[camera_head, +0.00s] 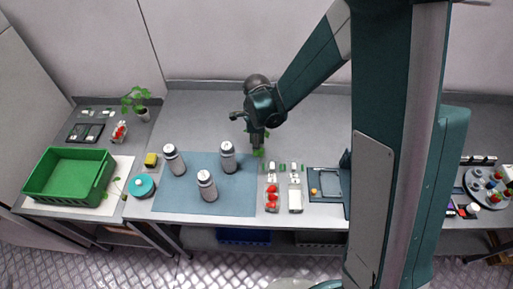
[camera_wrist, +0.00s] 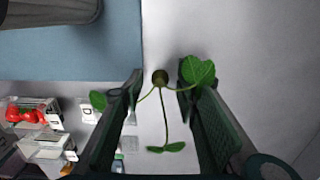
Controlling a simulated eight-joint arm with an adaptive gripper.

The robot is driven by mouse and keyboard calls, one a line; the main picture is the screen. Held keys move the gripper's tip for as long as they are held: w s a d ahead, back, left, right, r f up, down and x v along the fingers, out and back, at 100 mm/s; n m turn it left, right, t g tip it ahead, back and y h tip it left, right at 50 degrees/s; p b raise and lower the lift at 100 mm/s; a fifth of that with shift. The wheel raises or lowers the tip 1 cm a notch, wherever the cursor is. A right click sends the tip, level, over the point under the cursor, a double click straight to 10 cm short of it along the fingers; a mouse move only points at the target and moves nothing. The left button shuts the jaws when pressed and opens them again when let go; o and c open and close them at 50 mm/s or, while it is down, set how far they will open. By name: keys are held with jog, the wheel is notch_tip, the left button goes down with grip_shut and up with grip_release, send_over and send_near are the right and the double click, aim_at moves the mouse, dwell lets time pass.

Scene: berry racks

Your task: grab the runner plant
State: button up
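A small runner plant (camera_wrist: 165,148) shows in the wrist view, with a brownish round crown (camera_wrist: 160,77), thin stems and several green leaves. It is over the grey table, just right of the blue mat. My gripper (camera_wrist: 160,82) points down over it with its two fingers apart. The crown and lower leaf show in the gap between them; side leaves overlap or pass the fingers. I cannot tell whether either finger touches it. In the head view, my gripper (camera_head: 257,146) is low at the mat's back right corner, with a bit of green leaf (camera_head: 258,153) below it.
Grey-white bottles (camera_head: 207,186) stand on the blue mat (camera_head: 232,201), left of my gripper. Punnets with red berries (camera_head: 271,197) are in front. A green crate (camera_head: 68,176) and a leafy potted plant (camera_head: 134,98) are at left. The table behind is clear.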

jog(key=c, duration=0.5)
jog(key=shift+r, duration=0.1)
jog(key=shift+r, duration=4.9)
